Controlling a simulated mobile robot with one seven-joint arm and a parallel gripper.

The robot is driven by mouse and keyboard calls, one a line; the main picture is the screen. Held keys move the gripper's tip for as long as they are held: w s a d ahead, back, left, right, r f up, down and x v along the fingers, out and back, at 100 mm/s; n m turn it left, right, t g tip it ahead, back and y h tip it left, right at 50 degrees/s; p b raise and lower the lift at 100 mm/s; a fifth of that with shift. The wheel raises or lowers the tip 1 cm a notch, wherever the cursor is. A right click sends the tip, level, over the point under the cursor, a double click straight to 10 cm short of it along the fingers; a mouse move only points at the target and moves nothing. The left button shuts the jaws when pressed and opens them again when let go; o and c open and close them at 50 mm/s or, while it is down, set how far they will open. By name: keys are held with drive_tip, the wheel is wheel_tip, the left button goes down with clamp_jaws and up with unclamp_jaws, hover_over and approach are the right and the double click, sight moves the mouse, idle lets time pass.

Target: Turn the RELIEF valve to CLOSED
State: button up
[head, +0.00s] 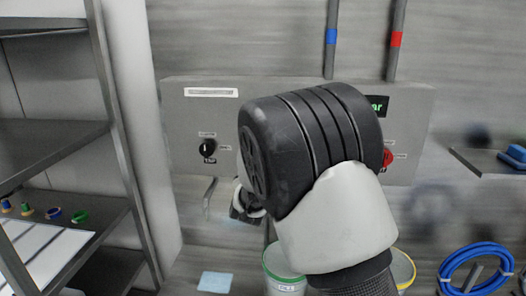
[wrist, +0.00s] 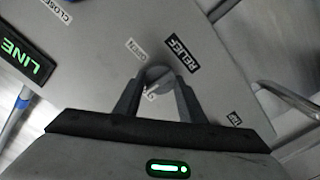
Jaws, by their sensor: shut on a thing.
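In the wrist view, a grey round knob (wrist: 158,73) sits on the grey panel beside the RELIEF label (wrist: 181,54). My gripper (wrist: 157,82) is shut on this knob, one finger on each side. A small label that seems to read OPEN (wrist: 137,48) is just up and left of it. A pale mark shows between the fingers, but I cannot tell which way the knob points. A label reading CLOSED (wrist: 57,10) is farther off at the top left. In the head view, my arm hides the knob and the fingertips.
The panel (head: 180,130) also carries a black knob (head: 208,148) at left and a red knob (head: 388,158) at right. In the wrist view, a LINE display (wrist: 22,62) is at left. A metal shelf rack (head: 120,130) stands at left; a blue coiled hose (head: 478,262) hangs at lower right.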

drive_tip(key=shift+n, duration=0.6)
drive_tip(key=shift+f, duration=0.1)
drive_tip(key=o, duration=1)
drive_tip(key=shift+o, duration=0.2)
drive_tip(key=shift+s, duration=0.1)
drive_tip(key=s, duration=1.7)
drive_tip(key=shift+s+a, duration=0.15)
drive_tip(key=shift+a, duration=0.15)
